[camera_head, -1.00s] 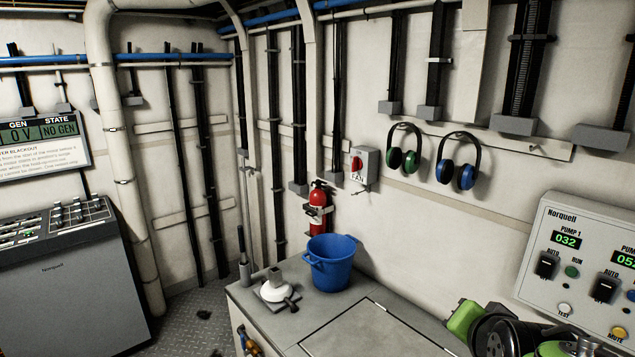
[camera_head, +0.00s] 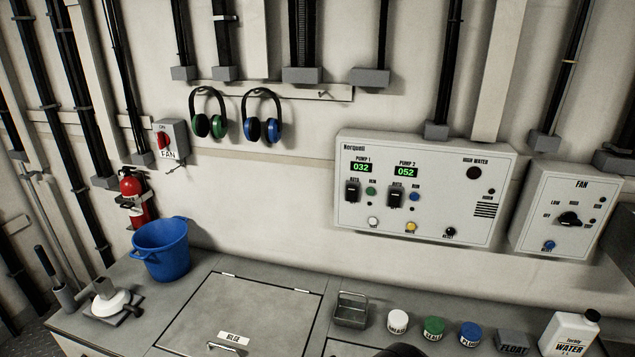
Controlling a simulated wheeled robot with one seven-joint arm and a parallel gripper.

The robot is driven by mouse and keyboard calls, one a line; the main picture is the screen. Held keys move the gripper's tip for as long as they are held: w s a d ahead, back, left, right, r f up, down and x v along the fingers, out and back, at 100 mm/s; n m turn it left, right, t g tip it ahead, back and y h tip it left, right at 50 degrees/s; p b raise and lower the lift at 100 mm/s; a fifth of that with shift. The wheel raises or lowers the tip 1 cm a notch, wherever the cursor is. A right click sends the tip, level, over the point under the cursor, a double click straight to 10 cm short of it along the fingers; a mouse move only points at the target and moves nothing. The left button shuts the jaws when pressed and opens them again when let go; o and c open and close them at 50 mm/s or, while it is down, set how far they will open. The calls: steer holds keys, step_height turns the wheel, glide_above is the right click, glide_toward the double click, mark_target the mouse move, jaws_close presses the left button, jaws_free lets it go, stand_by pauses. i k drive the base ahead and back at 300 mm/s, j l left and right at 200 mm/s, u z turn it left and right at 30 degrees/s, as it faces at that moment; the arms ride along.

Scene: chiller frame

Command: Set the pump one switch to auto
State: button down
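The pump control panel (camera_head: 425,190) is a pale grey box on the wall, right of centre. Its pump 1 display (camera_head: 361,168) reads 032 in green. Below it is the black pump one switch (camera_head: 352,191), with small lettering above that looks like AUTO; its exact setting is too small to tell. A green button or lamp (camera_head: 371,191) is to its right. The black pump two switch (camera_head: 396,195) sits further right, under a display (camera_head: 405,173) reading 052. My gripper is not in view; only a dark rounded shape shows at the bottom edge, possibly part of my arm.
A fan panel (camera_head: 568,209) is right of the pump panel. The counter below holds a blue bucket (camera_head: 161,248), a closed bilge hatch (camera_head: 240,305), a small metal caddy (camera_head: 350,309), several lidded jars and a white bottle (camera_head: 570,334). The wall before the panel is unobstructed.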

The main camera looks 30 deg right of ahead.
mark_target(351, 192)
steer(key=k+z, duration=0.1)
steer(key=z, duration=0.95)
steer(key=i+j+u, duration=0.1)
steer(key=j+u, duration=0.3)
steer(key=i+j+u, duration=0.1)
steer(key=j+u, duration=0.25)
steer(key=i+j+u, duration=0.15)
steer(key=u, duration=0.25)
